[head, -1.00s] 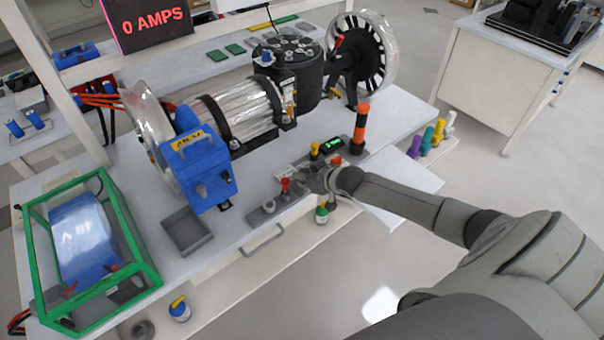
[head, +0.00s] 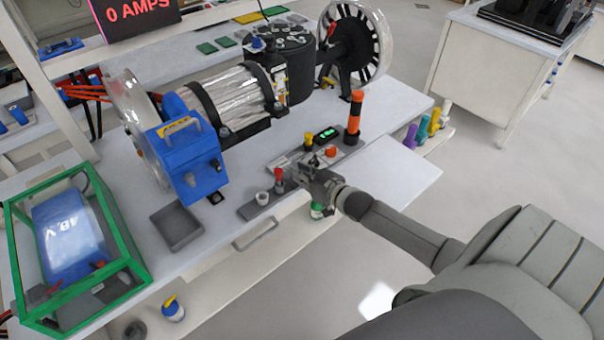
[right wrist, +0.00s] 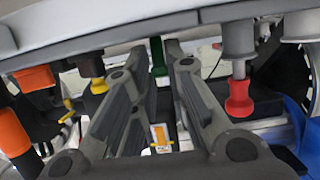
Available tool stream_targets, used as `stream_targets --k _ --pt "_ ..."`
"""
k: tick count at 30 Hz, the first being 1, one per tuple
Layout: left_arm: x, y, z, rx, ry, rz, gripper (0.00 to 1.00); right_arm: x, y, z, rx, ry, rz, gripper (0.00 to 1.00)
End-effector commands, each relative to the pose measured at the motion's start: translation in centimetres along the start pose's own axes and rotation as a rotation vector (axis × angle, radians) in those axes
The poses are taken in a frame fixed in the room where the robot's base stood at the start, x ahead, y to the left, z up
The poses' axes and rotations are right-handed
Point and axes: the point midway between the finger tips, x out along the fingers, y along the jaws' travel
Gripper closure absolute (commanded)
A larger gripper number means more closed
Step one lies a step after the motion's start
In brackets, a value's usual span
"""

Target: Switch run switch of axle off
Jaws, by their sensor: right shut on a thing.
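The axle rig (head: 235,98) stands on the bench, with a silver ribbed drum, a blue box and a large wheel at its far end. The grey control panel (head: 252,208) lies along the bench's front edge. It bears a red knob (head: 279,176) and a yellow knob (head: 309,140). My right gripper (head: 306,172) is at the panel between these two knobs. In the right wrist view its fingers (right wrist: 158,62) are closed around a slim green knob (right wrist: 158,52), which the gripper hides in the head view. Which switch this is cannot be read. My left gripper is not in view.
An orange-and-black signal tower (head: 354,118), an orange button (head: 331,152) and a small green display (head: 327,134) are beside the gripper. A grey tray (head: 176,226) and a green-framed case (head: 130,245) are to the left.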

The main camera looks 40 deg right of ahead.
Motion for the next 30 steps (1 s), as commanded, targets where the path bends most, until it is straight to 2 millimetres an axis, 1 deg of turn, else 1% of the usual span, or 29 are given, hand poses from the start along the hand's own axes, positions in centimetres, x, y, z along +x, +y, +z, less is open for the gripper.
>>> stream_targets --k 5,6,10,19,22,26,30 --pt "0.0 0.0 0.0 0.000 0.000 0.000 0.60 0.0 0.0 -0.1 0.000 0.001 0.000 1.00" --pt "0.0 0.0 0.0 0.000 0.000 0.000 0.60 0.0 0.0 -0.1 0.000 0.001 0.000 0.82" --pt "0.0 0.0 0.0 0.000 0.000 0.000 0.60 0.0 0.0 -0.1 0.000 0.000 0.000 0.65" --pt "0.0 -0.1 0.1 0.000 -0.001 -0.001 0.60 0.0 0.0 0.0 0.000 0.000 0.000 0.64" --pt "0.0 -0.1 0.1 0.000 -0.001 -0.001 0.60 -0.3 0.0 0.0 0.000 0.000 0.000 0.64" --pt "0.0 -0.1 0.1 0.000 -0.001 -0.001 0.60 -1.4 0.0 0.1 0.001 -0.002 -0.001 0.64" --pt "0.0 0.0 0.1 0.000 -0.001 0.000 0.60 -3.4 0.0 0.1 0.000 -0.003 -0.001 0.64"
